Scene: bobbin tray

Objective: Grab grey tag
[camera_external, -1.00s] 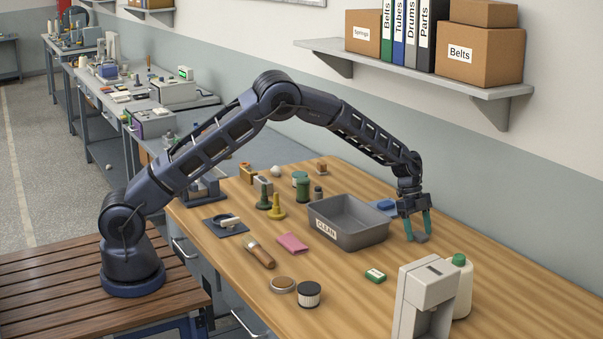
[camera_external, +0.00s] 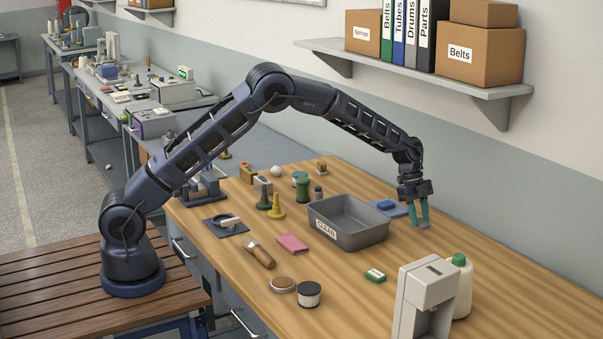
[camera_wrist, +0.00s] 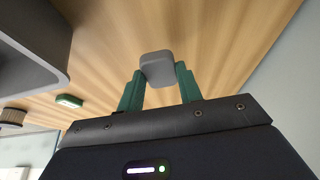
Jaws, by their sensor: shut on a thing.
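The grey tag (camera_wrist: 157,68) is a small rounded grey block between the green fingertips of my gripper (camera_wrist: 160,90) in the wrist view. My gripper is shut on it. In the external view my gripper (camera_external: 417,218) is to the right of the grey bin, with the grey tag (camera_external: 421,225) at the fingertips, low over the wooden table. I cannot tell for sure whether the tag touches the table.
The grey bin (camera_external: 326,233) marked CLEAN stands just left of my gripper. A blue item (camera_external: 390,208) lies behind the bin's right side. A green box (camera_external: 375,275) and a white dispenser (camera_external: 425,290) are nearer the camera. A shelf (camera_external: 420,77) hangs on the wall above.

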